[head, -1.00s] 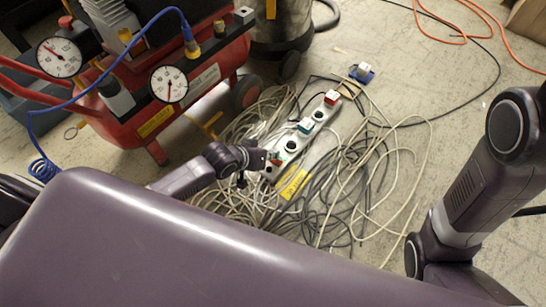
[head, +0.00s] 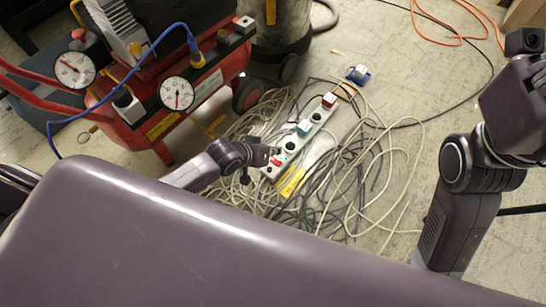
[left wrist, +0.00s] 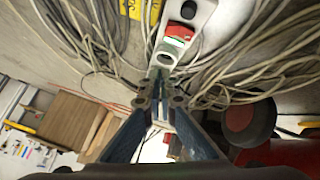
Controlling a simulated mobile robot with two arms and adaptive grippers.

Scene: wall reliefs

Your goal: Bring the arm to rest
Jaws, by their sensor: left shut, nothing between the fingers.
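My left gripper (head: 268,155) reaches in from the left in the head view, close to the near end of a white power strip (head: 318,117) on the floor. In the left wrist view, its fingers (left wrist: 160,98) are together with nothing between them. The strip's end with a red rocker switch (left wrist: 179,33) shows just beyond the fingertips; I cannot tell whether they touch it. The strip carries a red plug (head: 329,100) and a teal plug (head: 304,128). My right arm (head: 458,200) stands at the right of the head view; its gripper does not show.
Loose grey and white cables (head: 375,175) lie tangled around the strip. A red compressor (head: 150,130) with two gauges stands at the left. A metal canister (head: 285,30) is behind, and a blue plug piece (head: 360,74) lies beyond the strip.

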